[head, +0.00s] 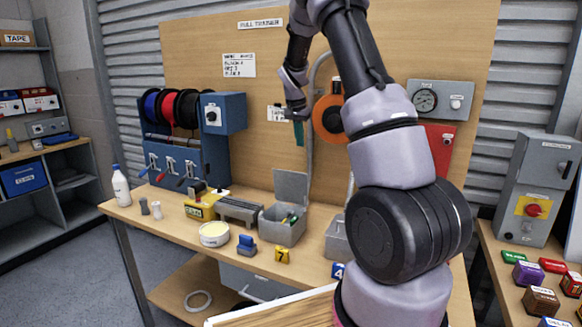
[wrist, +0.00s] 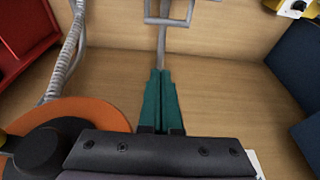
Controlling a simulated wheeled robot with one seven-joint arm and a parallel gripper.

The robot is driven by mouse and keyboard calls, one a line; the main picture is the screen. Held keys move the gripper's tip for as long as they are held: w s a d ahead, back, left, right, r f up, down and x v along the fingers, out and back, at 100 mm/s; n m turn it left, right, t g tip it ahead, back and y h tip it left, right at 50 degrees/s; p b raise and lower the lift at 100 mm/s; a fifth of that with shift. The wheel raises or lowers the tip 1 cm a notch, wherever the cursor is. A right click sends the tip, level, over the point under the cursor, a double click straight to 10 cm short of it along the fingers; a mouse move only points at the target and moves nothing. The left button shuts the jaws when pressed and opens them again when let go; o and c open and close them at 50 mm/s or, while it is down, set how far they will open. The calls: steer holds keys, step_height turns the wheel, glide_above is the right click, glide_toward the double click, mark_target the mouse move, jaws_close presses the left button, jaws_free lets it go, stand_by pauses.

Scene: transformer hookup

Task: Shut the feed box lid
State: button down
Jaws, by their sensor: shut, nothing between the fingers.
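A small grey box (head: 284,232) stands on the workbench, with its grey lid (head: 290,187) raised upright at the back. It is the only open-lidded box I see, and I take it as the feed box; I cannot read a name on it. Small items, some green, lie inside it. My gripper (head: 299,133) hangs in front of the wooden back panel, above the lid and apart from it. Its green fingers (wrist: 160,100) are together and empty in the wrist view.
Another grey container (head: 337,238) stands to the right, partly hidden by my arm. A grey device (head: 239,211), a round tub (head: 214,234), a blue block (head: 246,244) and a yellow block (head: 282,256) are nearby. An orange disc (head: 327,119) is on the panel beside my gripper.

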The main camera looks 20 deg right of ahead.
steer(key=f, duration=0.1)
glide_above(293, 185)
steer(key=w+d, duration=0.3)
steer(key=w, duration=0.2)
step_height(293, 185, down, 9)
steer(key=shift+s+d, duration=0.2)
steer(key=shift+s, duration=0.05)
